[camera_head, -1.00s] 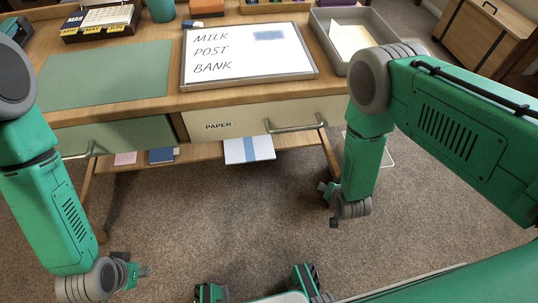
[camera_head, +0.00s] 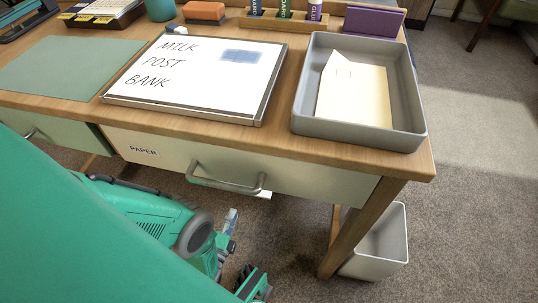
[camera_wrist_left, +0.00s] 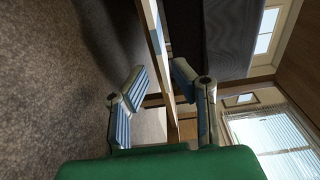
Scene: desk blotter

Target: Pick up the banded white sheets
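A small white edge (camera_head: 265,194) shows just under the drawer labelled PAPER, right of its handle. It looks like part of the banded white sheets; the rest, with the blue band, is hidden by the drawer. My left gripper (camera_head: 230,232) is low in front of the desk, left of and below that edge and apart from it. My right gripper is out of view.
The PAPER drawer (camera_head: 150,152) with its metal handle (camera_head: 226,182) overhangs the sheets. A desk leg (camera_head: 352,232) and a white bin (camera_head: 384,240) stand to the right. On the desk are a whiteboard (camera_head: 185,85) and a grey tray (camera_head: 304,100) with cream paper.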

